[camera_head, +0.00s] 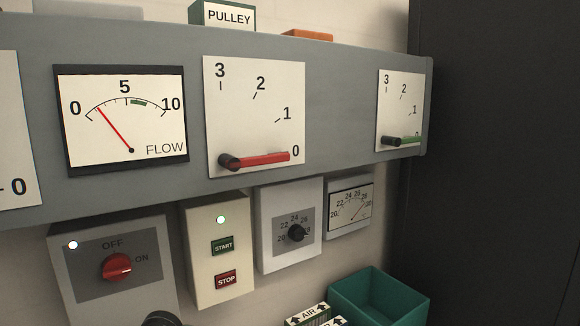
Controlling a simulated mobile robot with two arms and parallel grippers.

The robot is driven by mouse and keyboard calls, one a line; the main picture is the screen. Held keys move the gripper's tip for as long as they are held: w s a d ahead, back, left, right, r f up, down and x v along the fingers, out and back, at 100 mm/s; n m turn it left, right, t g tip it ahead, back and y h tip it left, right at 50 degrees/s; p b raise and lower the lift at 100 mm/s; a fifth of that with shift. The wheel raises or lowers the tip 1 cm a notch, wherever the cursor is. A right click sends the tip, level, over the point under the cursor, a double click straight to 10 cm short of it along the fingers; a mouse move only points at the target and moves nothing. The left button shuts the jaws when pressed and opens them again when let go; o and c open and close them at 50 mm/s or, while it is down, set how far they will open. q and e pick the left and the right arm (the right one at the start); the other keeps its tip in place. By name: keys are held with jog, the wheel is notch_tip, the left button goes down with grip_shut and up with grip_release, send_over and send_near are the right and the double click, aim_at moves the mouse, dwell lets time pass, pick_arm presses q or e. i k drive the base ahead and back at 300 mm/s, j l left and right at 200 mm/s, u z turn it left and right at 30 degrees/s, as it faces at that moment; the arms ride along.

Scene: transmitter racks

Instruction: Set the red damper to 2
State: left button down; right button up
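The red damper (262,159) is a red lever with a dark round pivot at its left end, on a white plate (235,110) marked 0, 1, 2 and 3. The lever lies nearly level and points right, at the 0. The 2 mark is up and right of the pivot, with the 3 straight above it. Nothing touches the lever. Neither of my grippers can be made out in this view. A dark rounded shape (160,319) is cut off at the bottom edge, and I cannot tell what it is.
A green lever (408,140) on a similar plate points at 0. The FLOW gauge (122,118) reads low. Space before the panel looks clear.

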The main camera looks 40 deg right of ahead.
aim_at(232, 164)
jog(key=i+z, duration=0.1)
jog(key=z, duration=1.15)
